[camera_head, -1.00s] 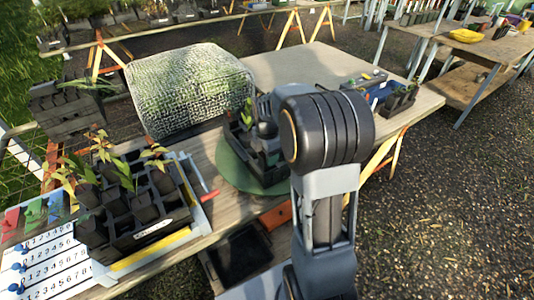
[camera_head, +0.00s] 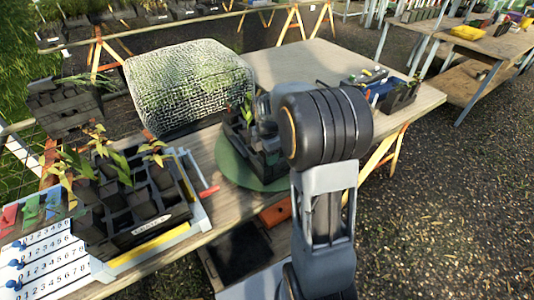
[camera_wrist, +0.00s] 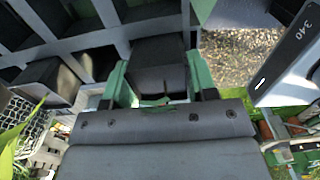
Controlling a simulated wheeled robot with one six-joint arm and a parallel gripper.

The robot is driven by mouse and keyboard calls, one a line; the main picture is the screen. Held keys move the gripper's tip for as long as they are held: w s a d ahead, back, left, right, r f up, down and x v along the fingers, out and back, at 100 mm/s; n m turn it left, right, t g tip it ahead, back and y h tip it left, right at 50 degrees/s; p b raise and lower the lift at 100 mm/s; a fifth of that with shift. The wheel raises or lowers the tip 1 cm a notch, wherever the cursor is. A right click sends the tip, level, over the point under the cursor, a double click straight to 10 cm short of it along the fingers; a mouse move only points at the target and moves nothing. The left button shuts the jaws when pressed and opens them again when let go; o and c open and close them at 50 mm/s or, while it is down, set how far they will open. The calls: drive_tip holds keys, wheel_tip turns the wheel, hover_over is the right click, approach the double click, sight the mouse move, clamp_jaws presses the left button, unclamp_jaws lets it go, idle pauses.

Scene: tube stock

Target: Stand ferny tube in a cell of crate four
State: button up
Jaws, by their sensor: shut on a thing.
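My gripper (camera_wrist: 160,82) is shut on a dark square tube (camera_wrist: 160,55) in the wrist view, with a green finger on either side. Dark crate cells (camera_wrist: 90,62) lie around and beyond the tube; I cannot tell whether its foot is inside a cell. Any leaves on the held tube are hidden. In the head view my arm hides the gripper, over or beside a dark crate (camera_head: 268,166) on a green round stand. Another dark crate (camera_head: 140,236) with leafy tubes and empty cells stands at the left. Its label is too small to read.
A mesh-covered hump (camera_head: 190,88) stands behind the green stand (camera_head: 226,165). A small dark tray (camera_head: 402,97) is at the table's right. A white numbered board (camera_head: 45,262) lies at the front left. The table's (camera_head: 330,62) back right is clear.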

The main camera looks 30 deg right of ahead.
drive_tip(key=shift+f, duration=0.15)
drive_tip(key=o, duration=1.1)
wheel_tip(320, 180, up, 14)
drive_tip(key=shift+f+p, duration=0.1)
drive_tip(key=shift+p, duration=0.35)
